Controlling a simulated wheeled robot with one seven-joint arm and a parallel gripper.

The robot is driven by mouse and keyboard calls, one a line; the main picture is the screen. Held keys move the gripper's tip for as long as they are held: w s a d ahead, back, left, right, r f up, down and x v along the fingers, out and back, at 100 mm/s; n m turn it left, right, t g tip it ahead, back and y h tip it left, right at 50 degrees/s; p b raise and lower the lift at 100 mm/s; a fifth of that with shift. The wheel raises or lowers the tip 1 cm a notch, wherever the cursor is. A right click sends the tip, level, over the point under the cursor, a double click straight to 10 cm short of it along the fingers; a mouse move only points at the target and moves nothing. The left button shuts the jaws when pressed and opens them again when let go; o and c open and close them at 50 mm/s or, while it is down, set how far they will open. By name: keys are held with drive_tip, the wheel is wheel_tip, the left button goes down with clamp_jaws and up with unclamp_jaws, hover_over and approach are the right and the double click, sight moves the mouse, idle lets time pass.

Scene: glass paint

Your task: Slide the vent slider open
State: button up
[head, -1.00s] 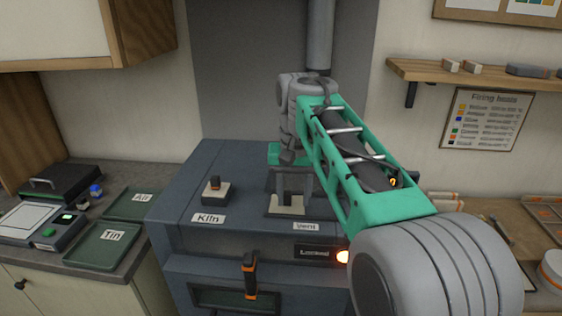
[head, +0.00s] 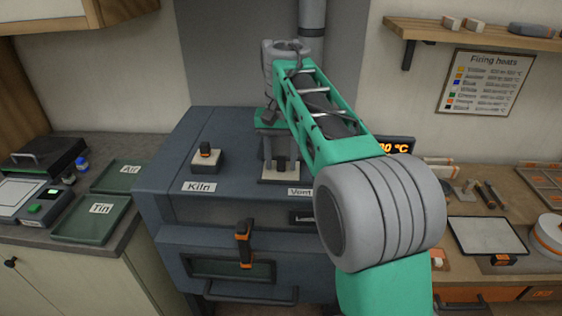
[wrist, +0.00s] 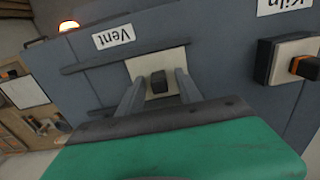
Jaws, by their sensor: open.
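The vent slider has a small black knob (wrist: 158,82) on a cream plate (wrist: 145,66) on the kiln top, by the Vent label (wrist: 113,37). In the head view the knob (head: 281,163) shows between my fingers. My gripper (wrist: 159,88) is open, with one finger on each side of the knob. Gaps show between knob and fingers in the wrist view; contact is not clear. The plate sits between dark rails (wrist: 85,63). My arm hides part of the kiln front and the right end of the Vent label in the head view.
A kiln switch (head: 206,157) stands left of the slider on the kiln top (head: 225,135). The kiln door handle (head: 244,242) is below in front. A flue pipe (head: 312,15) rises behind. Trays (head: 92,217) lie left; a cluttered bench (head: 465,205) is at right.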

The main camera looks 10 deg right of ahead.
clamp_jaws()
idle(1.3)
